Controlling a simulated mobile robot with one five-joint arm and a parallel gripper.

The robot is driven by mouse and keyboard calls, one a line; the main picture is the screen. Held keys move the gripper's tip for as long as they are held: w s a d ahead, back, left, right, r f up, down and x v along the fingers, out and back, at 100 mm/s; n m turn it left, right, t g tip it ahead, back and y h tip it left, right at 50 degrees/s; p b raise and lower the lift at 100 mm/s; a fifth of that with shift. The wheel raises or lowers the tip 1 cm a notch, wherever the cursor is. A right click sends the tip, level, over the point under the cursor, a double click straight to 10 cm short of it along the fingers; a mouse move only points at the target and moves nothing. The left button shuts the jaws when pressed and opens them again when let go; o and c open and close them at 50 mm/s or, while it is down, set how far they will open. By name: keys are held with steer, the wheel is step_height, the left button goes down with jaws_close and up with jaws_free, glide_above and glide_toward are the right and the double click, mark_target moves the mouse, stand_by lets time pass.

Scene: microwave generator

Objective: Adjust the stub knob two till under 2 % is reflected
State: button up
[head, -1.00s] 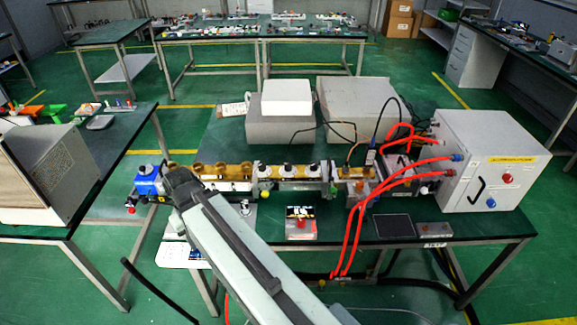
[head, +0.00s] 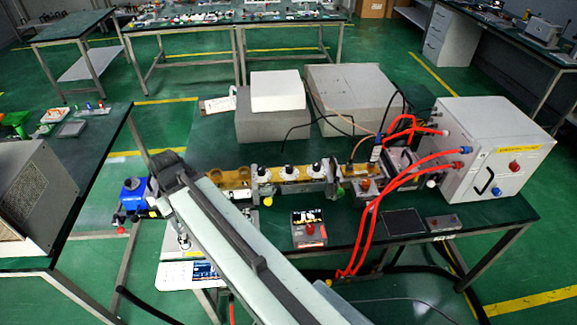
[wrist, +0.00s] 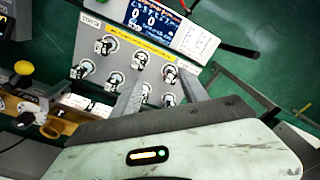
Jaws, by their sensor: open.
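A sloped grey panel (wrist: 127,73) with several round knobs shows in the wrist view. Its labels are too small to read, so I cannot tell which knob is stub knob two. A display (wrist: 150,17) beside the panel shows large zeros; the smaller text is unreadable. My gripper (wrist: 160,92) is open, its two grey fingers apart over the panel's lower knobs. One knob (wrist: 143,90) shows between the fingers; contact cannot be told. In the head view the display (head: 195,272) shows at the bench's front edge, and my arm hides the gripper and much of the panel.
A brass waveguide line (head: 237,174) with three white-and-black fittings runs along the bench behind my arm. A blue block (head: 134,196) is at its left end. Red hoses (head: 405,180) lead to a white cabinet (head: 492,155) at right. A small meter box (head: 308,228) stands in front.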

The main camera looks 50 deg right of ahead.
steer(key=w+d+m+t, duration=0.1)
steer(key=w+d, duration=0.1)
steer(key=d, duration=1.3)
steer(key=m+t+h+p, duration=0.1)
steer(key=m+t, duration=0.1)
steer(key=t, duration=0.1)
glide_toward(290, 166)
step_height(290, 166, down, 2)
steer(key=b+x, duration=0.3)
steer(key=x, duration=0.1)
steer(key=b+x, duration=0.4)
steer(key=shift+w+f, duration=0.2)
steer(key=shift+w, duration=0.15)
steer(key=shift+r, duration=0.1)
jaws_close()
